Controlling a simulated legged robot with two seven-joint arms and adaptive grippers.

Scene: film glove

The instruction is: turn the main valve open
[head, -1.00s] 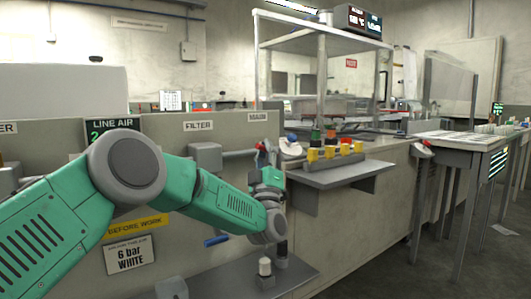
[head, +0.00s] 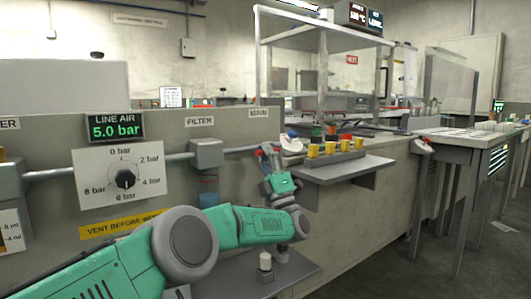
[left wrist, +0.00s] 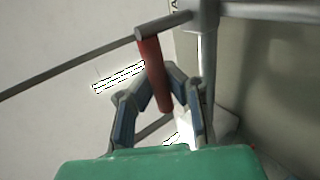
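The main valve has a red lever (head: 261,152) at the right end of the grey air pipe, under a small label (head: 258,113) that is hard to read. In the left wrist view the red lever (left wrist: 152,75) runs from a grey hub down between my fingers. My left gripper (head: 268,168) is at the lever, and in the left wrist view its fingertips (left wrist: 162,75) close in on both sides of it and appear to touch it. The line air display (head: 115,127) reads 5.0 bar. My right gripper is not in view.
A pressure dial (head: 124,179) and a filter (head: 206,154) sit along the pipe to the left. A shelf (head: 345,167) with several yellow cups juts out right of the valve. A lower shelf (head: 290,270) holds a small white-topped object (head: 265,262).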

